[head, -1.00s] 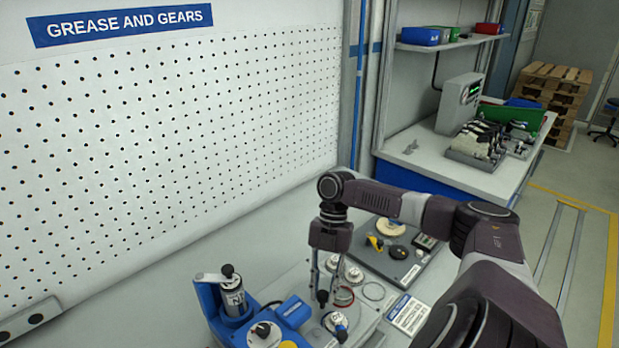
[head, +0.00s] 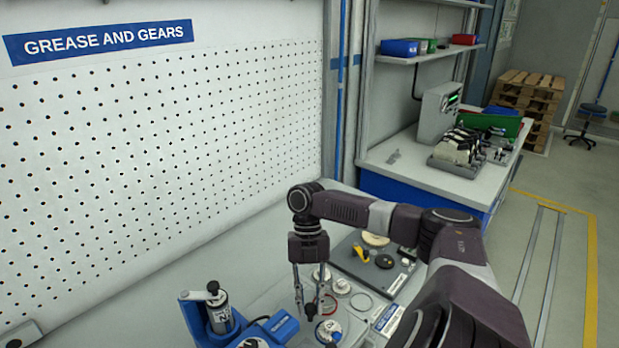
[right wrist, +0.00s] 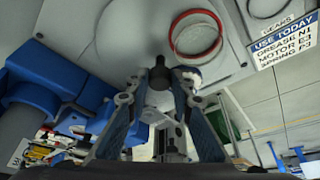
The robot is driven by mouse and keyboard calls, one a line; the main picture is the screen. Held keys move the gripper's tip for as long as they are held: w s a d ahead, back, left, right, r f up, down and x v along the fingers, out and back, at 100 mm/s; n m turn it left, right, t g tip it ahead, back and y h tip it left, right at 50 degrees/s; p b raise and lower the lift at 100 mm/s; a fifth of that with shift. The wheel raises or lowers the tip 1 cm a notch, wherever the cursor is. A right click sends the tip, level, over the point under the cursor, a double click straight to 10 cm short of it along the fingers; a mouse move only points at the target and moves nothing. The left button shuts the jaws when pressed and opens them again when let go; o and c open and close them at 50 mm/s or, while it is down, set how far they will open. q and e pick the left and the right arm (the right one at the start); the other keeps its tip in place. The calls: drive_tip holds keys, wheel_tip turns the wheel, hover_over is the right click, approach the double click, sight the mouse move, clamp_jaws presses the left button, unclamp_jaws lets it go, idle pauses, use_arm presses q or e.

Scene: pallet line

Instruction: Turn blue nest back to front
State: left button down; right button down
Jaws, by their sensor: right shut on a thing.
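A blue fixture with a metal cylinder and black-topped knobs, which looks like the blue nest (head: 193,320), stands at the bottom of the head view, partly cut off by the frame. Blue bodies (right wrist: 55,75) also fill the left of the right wrist view. My right gripper (head: 309,303) points down over the bench, right of the blue fixture. In the right wrist view its fingers (right wrist: 160,82) are shut around a black-tipped knob (right wrist: 159,68) with a pale metal part below it. What that part belongs to is unclear. My left gripper is out of view.
A red ring (right wrist: 196,20) lies close to the gripper. A label card (head: 388,319) and a dark tray (head: 352,258) lie to its right. A white pegboard wall (head: 160,150) rises behind the bench. Another workbench (head: 400,175) stands farther back.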

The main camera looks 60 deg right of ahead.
drive_tip(key=shift+w+r, duration=0.1)
idle(0.3)
drive_tip(key=c, duration=1.7)
unclamp_jaws()
drive_tip(key=shift+v, duration=5.95)
